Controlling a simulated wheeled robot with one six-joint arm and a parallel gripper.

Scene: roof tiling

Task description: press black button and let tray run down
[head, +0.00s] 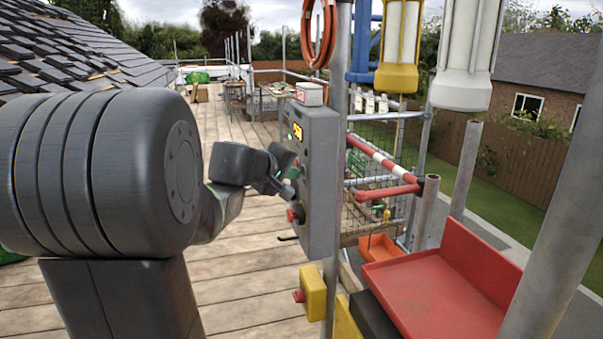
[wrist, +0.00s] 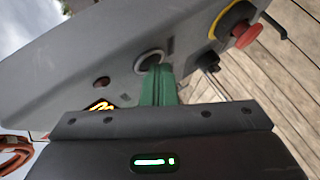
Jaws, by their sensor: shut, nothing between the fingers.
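The grey control box (head: 318,165) stands on a pole at the centre of the head view, its button face turned left. My gripper (head: 292,178) is at that face, shut and empty. In the wrist view its green fingertips (wrist: 158,84) lie over the lower edge of a round, silver-ringed button (wrist: 149,60). The fingers partly hide this button, so I cannot tell its full colour or whether it is pressed. A red tray (head: 430,300) is at the lower right in the head view.
A red-and-white bar (head: 384,163) and an orange tray (head: 380,248) are behind the box. A yellow box (head: 313,292) with a red button is below it. Metal poles (head: 560,190) stand at the right. Plank decking (head: 245,260) runs left of the box.

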